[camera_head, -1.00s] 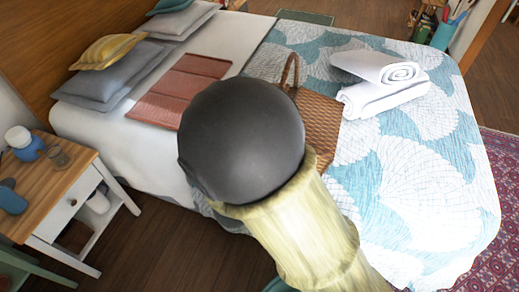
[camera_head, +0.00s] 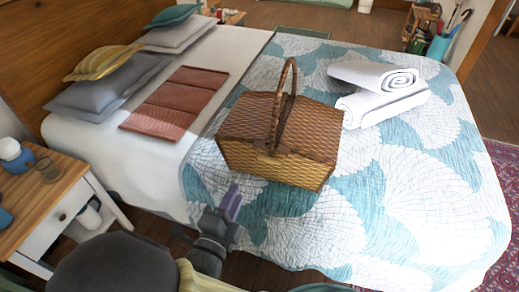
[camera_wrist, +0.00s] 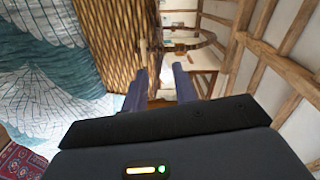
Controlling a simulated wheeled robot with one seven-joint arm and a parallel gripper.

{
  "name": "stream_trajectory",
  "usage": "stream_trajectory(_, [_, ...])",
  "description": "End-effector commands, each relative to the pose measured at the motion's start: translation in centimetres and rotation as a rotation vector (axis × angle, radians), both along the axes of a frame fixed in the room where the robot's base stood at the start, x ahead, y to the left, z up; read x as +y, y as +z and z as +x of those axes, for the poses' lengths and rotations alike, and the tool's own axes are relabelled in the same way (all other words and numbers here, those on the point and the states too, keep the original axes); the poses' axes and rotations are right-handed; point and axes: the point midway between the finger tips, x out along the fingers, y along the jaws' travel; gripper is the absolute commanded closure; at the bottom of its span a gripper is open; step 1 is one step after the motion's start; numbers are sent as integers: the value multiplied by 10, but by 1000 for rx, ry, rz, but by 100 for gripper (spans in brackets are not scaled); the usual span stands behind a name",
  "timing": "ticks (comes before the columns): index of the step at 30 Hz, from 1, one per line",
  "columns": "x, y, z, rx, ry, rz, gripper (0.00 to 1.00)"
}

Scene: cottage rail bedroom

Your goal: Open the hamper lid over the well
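The wicker hamper (camera_head: 245,158) stands on the bed with its woven brown lid (camera_head: 248,115) lying shut on top. A tall arched handle (camera_head: 292,85) stands upright over the lid. My gripper (camera_head: 232,200) is in front of the hamper's near side, low by the bed edge and apart from it. In the wrist view my gripper (camera_wrist: 160,82) has two dark fingers spread apart with nothing between them. The hamper's inside is hidden.
Rolled white towels (camera_head: 385,100) lie right of the hamper on the patterned quilt (camera_head: 400,190). A folded red cloth (camera_head: 178,103) and pillows (camera_head: 105,85) lie to the left. A nightstand (camera_head: 50,205) stands at the near left. The quilt's front right is clear.

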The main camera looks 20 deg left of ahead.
Motion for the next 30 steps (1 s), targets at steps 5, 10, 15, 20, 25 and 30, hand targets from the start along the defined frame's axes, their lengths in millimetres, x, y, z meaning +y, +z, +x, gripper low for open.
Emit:
stream_trajectory(5, [-2,0,23,-1,-2,-1,72])
stream_trajectory(10, [-6,0,54,0,-7,-2,72])
stream_trajectory(15, [-10,0,86,0,-12,-1,72])
stream_trajectory(20, [-13,0,114,-1,-12,-2,72])
stream_trajectory(25, [-15,0,143,0,-12,-2,72])
stream_trajectory(30, [-16,0,164,1,-9,-1,72])
